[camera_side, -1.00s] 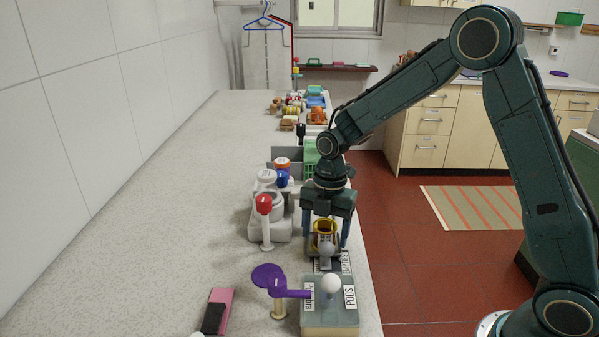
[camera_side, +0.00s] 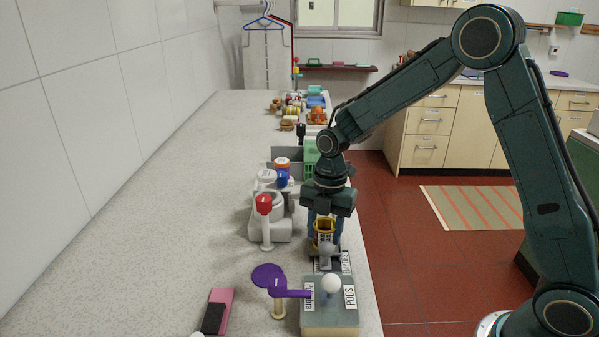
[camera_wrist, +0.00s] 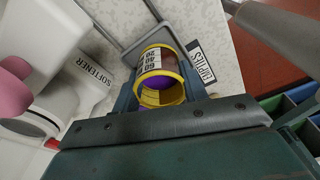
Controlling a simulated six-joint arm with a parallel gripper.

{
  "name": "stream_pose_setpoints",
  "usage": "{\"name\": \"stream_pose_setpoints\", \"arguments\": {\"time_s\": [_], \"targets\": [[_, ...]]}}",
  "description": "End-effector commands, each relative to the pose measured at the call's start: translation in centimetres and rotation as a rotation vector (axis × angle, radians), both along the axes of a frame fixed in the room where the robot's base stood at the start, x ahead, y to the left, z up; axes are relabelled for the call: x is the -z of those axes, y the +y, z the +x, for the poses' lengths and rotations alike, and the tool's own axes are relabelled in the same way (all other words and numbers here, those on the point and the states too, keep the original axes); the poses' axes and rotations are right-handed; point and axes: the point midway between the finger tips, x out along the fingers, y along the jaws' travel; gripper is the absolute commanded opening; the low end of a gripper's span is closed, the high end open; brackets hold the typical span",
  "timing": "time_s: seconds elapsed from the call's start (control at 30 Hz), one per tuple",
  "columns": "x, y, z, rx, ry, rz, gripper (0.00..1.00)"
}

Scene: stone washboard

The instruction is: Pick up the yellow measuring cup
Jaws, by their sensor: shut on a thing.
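The yellow measuring cup (camera_side: 324,226) stands near the right edge of the stone counter, below my gripper. In the wrist view the cup (camera_wrist: 160,82) has a yellow rim, a white scale label with dark numbers, and purple inside. My gripper (camera_side: 324,232) points down and is shut on the cup, with one blue finger on each side of it. Whether the cup's base touches the surface beneath is hidden in the side view.
A white bottle marked SOFTENER (camera_wrist: 70,85) is close left of my gripper. A label reading EMPTIES (camera_wrist: 201,62) lies beside the cup. The counter's left part (camera_side: 170,200) is clear.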

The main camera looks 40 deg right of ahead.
Motion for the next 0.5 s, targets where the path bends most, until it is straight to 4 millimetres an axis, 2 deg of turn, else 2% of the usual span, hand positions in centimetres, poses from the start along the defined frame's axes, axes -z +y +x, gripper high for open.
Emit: {"name": "stream_pose_setpoints", "arguments": {"time_s": [0.27,0.5], "targets": [[-2.7,0.0,0.1,-0.001,-0.005,0.000,0.22],[-7.2,0.0,0.1,0.000,-0.006,0.000,0.22]]}}
